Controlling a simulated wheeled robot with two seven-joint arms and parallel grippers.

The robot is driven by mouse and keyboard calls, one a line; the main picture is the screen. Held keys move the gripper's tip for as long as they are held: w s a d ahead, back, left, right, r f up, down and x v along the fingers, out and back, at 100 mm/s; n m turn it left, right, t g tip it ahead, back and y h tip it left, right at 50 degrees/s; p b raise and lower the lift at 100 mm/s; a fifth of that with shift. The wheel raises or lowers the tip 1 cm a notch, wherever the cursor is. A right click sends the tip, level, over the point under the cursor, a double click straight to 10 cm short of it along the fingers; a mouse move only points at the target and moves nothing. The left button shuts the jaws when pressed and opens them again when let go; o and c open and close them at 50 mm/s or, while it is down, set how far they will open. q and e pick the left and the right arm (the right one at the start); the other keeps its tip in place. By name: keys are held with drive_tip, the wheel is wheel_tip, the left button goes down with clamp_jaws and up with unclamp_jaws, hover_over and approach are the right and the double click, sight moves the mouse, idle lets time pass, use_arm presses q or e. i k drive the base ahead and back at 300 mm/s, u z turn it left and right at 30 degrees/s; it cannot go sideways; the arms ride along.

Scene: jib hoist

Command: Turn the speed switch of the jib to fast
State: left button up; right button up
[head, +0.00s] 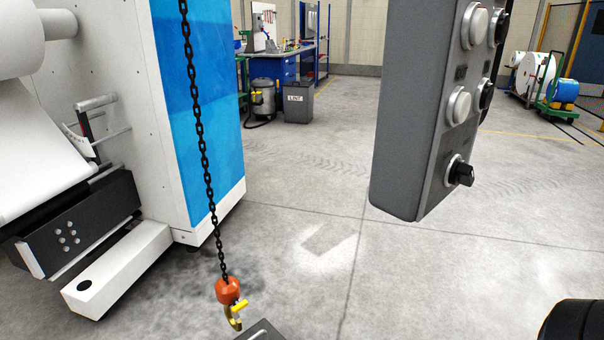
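The grey control pendant of the jib (425,120) hangs close in front of me, right of the middle, seen at an angle. The black rotary knob, likely the speed switch (463,174), sits at the bottom of its button face on a silver collar. Its setting and any labels cannot be read from here. White round buttons (458,104) and dark buttons sit above it. A black chain (198,120) hangs at the left with an orange block (228,290) and a yellow hook (234,316). Neither gripper can be made out; a black rounded part, probably my arm, shows at bottom right.
A white and blue machine (200,110) with a paper roll stands at the left. A dark grey object (262,333) is cut off at the bottom edge below the hook. A grey bin (298,101) and blue workbench (285,68) are far back. Open floor lies around the pendant.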

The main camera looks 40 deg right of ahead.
sight(459, 172)
drive_tip(key=z, duration=0.5)
drive_tip(key=k, duration=1.2)
drive_tip(key=z, duration=0.65)
drive_tip(key=i, duration=0.4)
drive_tip(key=z, duration=0.6)
drive_tip(key=k, duration=1.05)
drive_tip(key=u, duration=0.75)
drive_tip(key=i, duration=1.15)
drive_tip(key=u, duration=0.3)
